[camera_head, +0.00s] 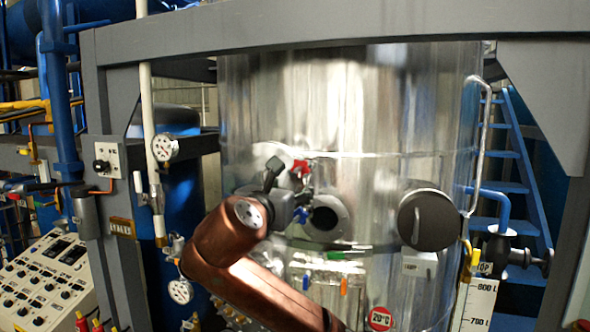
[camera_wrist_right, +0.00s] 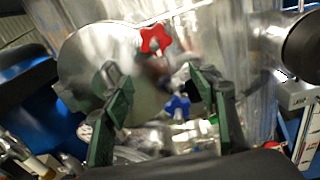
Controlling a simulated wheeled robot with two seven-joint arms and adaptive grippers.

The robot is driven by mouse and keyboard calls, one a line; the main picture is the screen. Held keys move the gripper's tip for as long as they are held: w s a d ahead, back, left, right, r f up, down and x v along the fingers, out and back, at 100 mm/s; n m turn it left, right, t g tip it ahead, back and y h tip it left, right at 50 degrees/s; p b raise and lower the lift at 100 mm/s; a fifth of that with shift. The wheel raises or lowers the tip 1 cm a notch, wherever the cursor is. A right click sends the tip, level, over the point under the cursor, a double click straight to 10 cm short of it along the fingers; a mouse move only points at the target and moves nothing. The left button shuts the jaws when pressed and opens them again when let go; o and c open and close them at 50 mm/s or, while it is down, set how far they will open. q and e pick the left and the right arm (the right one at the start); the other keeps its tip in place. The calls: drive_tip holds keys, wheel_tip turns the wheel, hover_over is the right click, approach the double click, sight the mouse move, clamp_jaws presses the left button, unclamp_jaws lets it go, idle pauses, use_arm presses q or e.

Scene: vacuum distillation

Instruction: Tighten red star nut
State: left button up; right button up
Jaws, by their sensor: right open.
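The red star nut (camera_head: 299,168) is on the front of the shiny steel vessel, just beyond my right gripper (camera_head: 287,190). In the right wrist view the red star nut (camera_wrist_right: 154,39) shows whole, above and between the fingertips. My right gripper (camera_wrist_right: 152,85) is open there, its green-padded fingers spread apart with nothing between the pads. The nut looks clear of both fingers; the exact gap in depth is hard to tell. My left gripper is not in view.
A blue knob (camera_wrist_right: 178,106) sits below the red nut, close to the right-hand finger. The steel vessel (camera_head: 400,110) has a round opening (camera_head: 325,218) and a dark round cover (camera_head: 428,219). A grey frame beam (camera_head: 330,24) crosses above. A control panel (camera_head: 42,285) stands at left.

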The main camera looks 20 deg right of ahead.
sight(301, 168)
wheel_tip(301, 168, up, 3)
drive_tip(key=shift+s+d+r, duration=0.1)
drive_tip(key=shift+s+d, duration=0.05)
drive_tip(key=shift+w+d+r+p, duration=0.15)
drive_tip(key=shift+w+d+p, duration=0.1)
drive_tip(key=shift+w+p, duration=0.1)
drive_tip(key=p+x, duration=0.3)
drive_tip(key=x, duration=0.2)
drive_tip(key=shift+w+d, duration=0.1)
drive_tip(key=shift+w, duration=0.15)
drive_tip(key=shift+w+d, duration=0.25)
drive_tip(key=shift+w, duration=0.1)
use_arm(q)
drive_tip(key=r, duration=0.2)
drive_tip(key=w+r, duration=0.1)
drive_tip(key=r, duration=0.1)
use_arm(e)
drive_tip(key=shift+s, duration=0.1)
drive_tip(key=c, duration=1.2)
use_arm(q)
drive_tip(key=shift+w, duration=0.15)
